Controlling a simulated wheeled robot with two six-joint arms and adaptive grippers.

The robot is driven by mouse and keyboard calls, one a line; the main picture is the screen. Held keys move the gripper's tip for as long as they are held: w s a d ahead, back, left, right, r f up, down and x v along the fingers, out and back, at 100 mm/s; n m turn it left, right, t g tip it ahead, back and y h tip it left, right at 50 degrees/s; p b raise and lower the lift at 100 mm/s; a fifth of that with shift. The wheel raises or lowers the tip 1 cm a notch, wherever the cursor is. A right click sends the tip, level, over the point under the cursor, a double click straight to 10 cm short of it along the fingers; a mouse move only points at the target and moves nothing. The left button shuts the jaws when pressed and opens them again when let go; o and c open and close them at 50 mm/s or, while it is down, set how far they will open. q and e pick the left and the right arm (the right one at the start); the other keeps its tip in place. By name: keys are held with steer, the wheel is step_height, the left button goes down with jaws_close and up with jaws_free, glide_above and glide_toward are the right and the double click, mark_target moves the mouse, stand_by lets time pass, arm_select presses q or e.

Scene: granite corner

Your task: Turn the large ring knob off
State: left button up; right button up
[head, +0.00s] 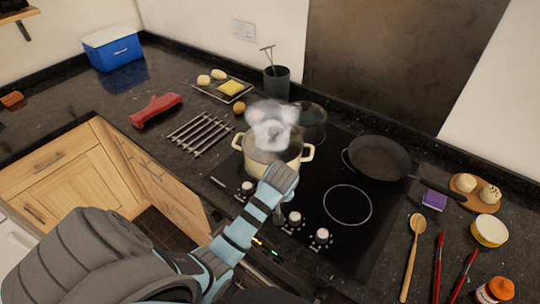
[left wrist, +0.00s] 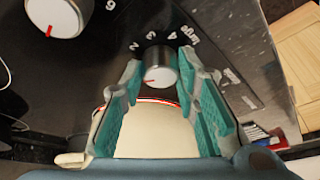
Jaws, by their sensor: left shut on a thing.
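The large ring knob (left wrist: 160,70) is a silver-white dial with a red mark, beside the word "large" and the numbers 2, 3 and 4 in the left wrist view. Its red mark points toward the left of that picture. My left gripper (left wrist: 160,80) has its teal fingers on either side of the knob and is shut on it. In the head view my left gripper (head: 280,180) reaches over the front of the black hob (head: 308,192) and seems to hide this knob. My right gripper is not in view.
A steaming cream pot (head: 262,154) stands close behind my left gripper. Other knobs (head: 295,218) sit to its right along the hob's front. A black pan (head: 380,158) is at the back right. A ring-marked burner (head: 347,204) is bare.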

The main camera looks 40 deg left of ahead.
arm_select(q)
steer(key=n, duration=0.2)
steer(key=n+g, duration=0.1)
steer(key=n, duration=0.1)
steer(key=n+g+y, duration=0.1)
steer(key=n, duration=0.1)
steer(key=shift+w+n, duration=0.3)
steer(key=shift+g, duration=0.3)
steer(key=o, duration=1.2)
steer(key=shift+c, duration=0.2)
